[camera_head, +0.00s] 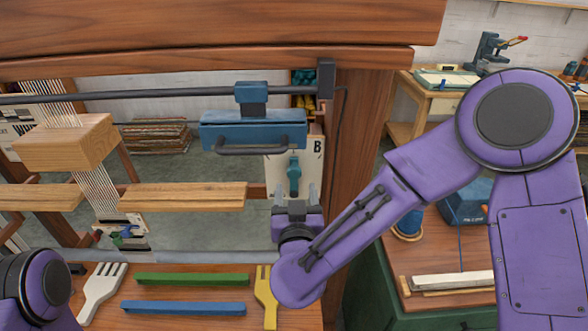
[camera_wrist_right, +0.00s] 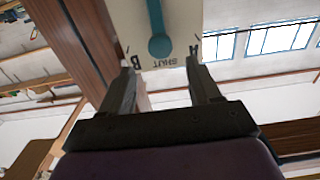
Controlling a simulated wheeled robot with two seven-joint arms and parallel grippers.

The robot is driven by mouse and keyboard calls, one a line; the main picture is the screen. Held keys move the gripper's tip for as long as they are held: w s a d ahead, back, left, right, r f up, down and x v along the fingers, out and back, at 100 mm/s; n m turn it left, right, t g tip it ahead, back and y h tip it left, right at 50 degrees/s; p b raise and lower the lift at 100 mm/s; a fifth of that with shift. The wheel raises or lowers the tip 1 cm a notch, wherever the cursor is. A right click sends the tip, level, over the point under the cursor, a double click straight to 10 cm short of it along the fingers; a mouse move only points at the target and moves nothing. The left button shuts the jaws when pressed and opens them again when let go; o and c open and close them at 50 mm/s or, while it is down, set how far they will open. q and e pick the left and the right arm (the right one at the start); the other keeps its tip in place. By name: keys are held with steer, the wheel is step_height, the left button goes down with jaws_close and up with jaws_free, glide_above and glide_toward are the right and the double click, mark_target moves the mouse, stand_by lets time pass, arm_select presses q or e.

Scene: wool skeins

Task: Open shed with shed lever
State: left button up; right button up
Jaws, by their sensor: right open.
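The teal shed lever (camera_head: 294,172) stands on a white plate marked B (camera_head: 278,165), on the loom's right side. My right gripper (camera_head: 295,192) is open just below the lever in the head view. In the wrist view its two fingertips (camera_wrist_right: 163,66) are spread to either side of the knob, with nothing held between them. I cannot tell whether they touch it. My left arm shows at the lower left, but its gripper is out of view.
A blue carriage with a dark handle (camera_head: 253,130) hangs from a rail left of the plate. The loom's wooden post (camera_head: 358,160) stands to the right. A white fork (camera_head: 100,290), green bar (camera_head: 192,279), blue bar (camera_head: 183,307) and yellow fork (camera_head: 266,300) lie in front.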

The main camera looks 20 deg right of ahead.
mark_target(294, 174)
steer(key=p+x, duration=0.2)
steer(key=x, duration=0.5)
steer(key=shift+w, duration=0.2)
steer(key=shift+w+d+f, duration=0.15)
steer(key=shift+w, duration=0.3)
jaws_close()
